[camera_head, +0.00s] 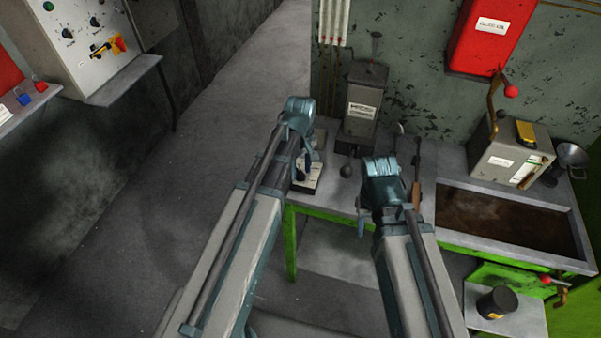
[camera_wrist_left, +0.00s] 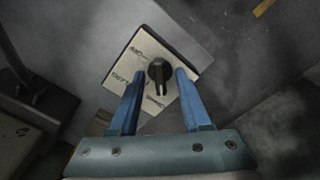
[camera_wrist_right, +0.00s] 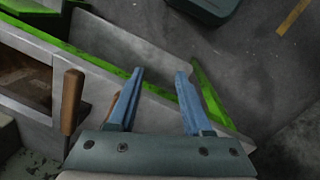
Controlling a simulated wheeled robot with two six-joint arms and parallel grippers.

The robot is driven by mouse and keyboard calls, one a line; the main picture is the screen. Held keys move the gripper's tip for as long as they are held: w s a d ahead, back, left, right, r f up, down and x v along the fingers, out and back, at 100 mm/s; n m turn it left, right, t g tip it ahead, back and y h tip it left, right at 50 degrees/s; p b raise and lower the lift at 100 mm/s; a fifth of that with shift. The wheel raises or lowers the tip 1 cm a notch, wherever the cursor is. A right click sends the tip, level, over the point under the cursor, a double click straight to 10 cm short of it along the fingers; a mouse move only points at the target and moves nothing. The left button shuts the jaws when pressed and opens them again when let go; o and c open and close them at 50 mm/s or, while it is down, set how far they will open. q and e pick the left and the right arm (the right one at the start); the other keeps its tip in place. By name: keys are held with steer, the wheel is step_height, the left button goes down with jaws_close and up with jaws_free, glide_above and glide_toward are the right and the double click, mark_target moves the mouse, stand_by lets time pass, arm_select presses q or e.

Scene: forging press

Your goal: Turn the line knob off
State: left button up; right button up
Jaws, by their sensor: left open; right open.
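The line knob (camera_wrist_left: 159,72) is black and sits on a cream plate (camera_wrist_left: 145,52) with small dark labels around it. Its narrow grip runs down the left wrist picture, towards the lower label; which end is the pointer I cannot tell. In the head view the plate's box (camera_head: 308,180) stands at the left end of the bench, partly behind my arm. My left gripper (camera_wrist_left: 158,75) is open, its blue fingers on either side of the knob; contact cannot be told. My right gripper (camera_wrist_right: 159,74) is open and empty above the bench's front edge.
A grey lever box (camera_head: 362,110) stands on the green-framed bench (camera_head: 325,205) just right of the knob. A brown-filled trough (camera_head: 510,220) and a cream lever box (camera_head: 508,155) are further right. Open floor (camera_head: 200,190) lies to the left.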

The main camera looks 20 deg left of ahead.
arm_select(q)
jaws_close()
